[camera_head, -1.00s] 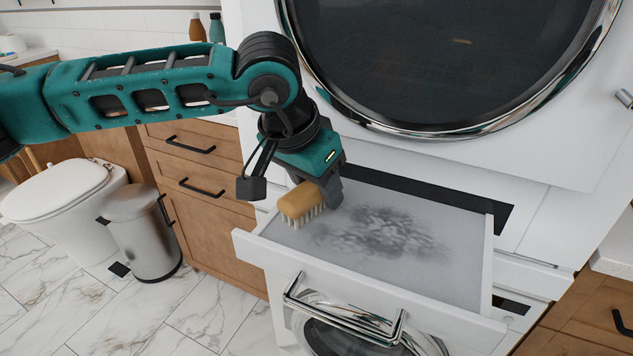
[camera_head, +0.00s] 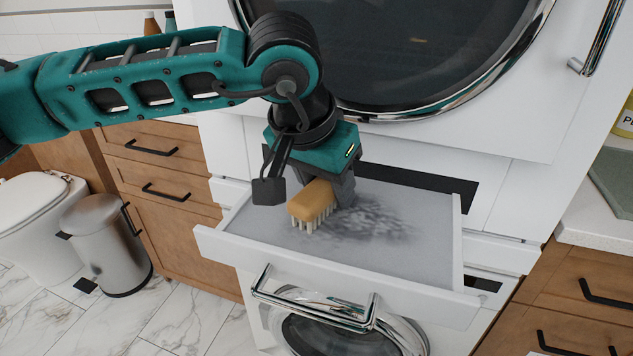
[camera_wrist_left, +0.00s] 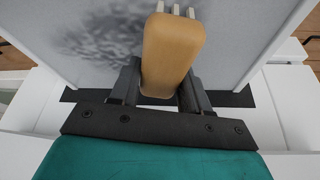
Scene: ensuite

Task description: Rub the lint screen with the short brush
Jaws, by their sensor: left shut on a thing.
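The lint screen (camera_head: 420,245) is a grey flat panel in the pulled-out white drawer, with a dark lint patch (camera_head: 375,218) near its middle. It also shows in the left wrist view (camera_wrist_left: 225,50). My left gripper (camera_head: 338,190) is shut on the short brush (camera_head: 314,202), which has a tan wooden back and pale bristles. The brush is over the left part of the screen, at the left edge of the lint, bristles down. I cannot tell whether the bristles touch the screen. In the left wrist view the brush (camera_wrist_left: 172,55) sits between the two fingers. My right gripper is not in view.
The drawer's front wall (camera_head: 330,285) carries a chrome handle (camera_head: 315,305). The round dryer door (camera_head: 400,50) rises behind. Wooden cabinets (camera_head: 170,200), a metal bin (camera_head: 105,245) and a toilet (camera_head: 35,220) stand at left. A counter (camera_head: 590,215) is at right.

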